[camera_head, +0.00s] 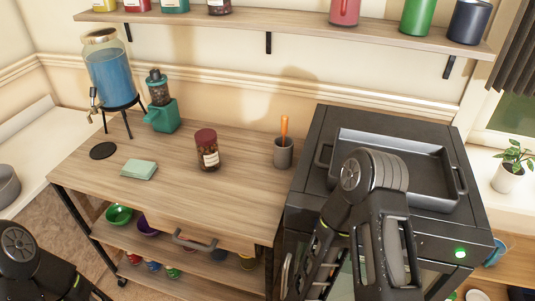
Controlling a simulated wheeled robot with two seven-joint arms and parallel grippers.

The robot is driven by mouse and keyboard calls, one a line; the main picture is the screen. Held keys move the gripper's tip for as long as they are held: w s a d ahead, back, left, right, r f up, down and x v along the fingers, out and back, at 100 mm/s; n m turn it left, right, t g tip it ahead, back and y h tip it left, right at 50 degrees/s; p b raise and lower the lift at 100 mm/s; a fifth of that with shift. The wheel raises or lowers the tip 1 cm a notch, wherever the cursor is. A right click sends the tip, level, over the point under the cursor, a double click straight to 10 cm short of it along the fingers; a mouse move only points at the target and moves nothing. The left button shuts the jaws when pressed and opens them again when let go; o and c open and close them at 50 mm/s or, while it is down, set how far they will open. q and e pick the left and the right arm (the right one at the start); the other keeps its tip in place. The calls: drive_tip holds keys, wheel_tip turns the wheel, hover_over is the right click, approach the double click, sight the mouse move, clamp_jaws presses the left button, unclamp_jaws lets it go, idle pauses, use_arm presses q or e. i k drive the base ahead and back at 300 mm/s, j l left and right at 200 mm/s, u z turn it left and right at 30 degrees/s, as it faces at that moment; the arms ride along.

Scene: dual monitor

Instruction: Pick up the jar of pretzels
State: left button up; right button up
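A jar with a dark red lid, a white label and brown contents (207,150) stands upright on the wooden cart top (235,185). I take it to be the jar of pretzels, though its contents are too small to tell for sure. Nothing touches it. My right arm is bent in front of the black oven at the right, apart from the jar. Part of my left arm shows at the lower left corner. The fingertips of both grippers are out of the picture.
A blue drink dispenser (112,75), a green grinder-like device (160,105), a green cloth (139,170) and a grey cup with an orange handle (283,152) share the cart top. A roasting pan (427,190) sits on the oven (315,150). A shelf (300,27) hangs above.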

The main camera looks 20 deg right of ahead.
sight(209, 158)
drive_tip(key=j+z, duration=0.1)
drive_tip(key=z, duration=1.1)
drive_tip(key=j+z, duration=0.4)
drive_tip(key=k+j+z, duration=0.1)
drive_tip(key=j+z, duration=0.3)
drive_tip(key=k+j+z, duration=0.15)
drive_tip(key=j+z, duration=0.2)
drive_tip(key=j, duration=0.15)
drive_tip(key=k+j, duration=0.15)
drive_tip(key=j, duration=0.15)
drive_tip(key=k+j, duration=0.1)
drive_tip(key=j, duration=0.2)
drive_tip(key=k+j+z, duration=0.1)
drive_tip(key=j, duration=0.2)
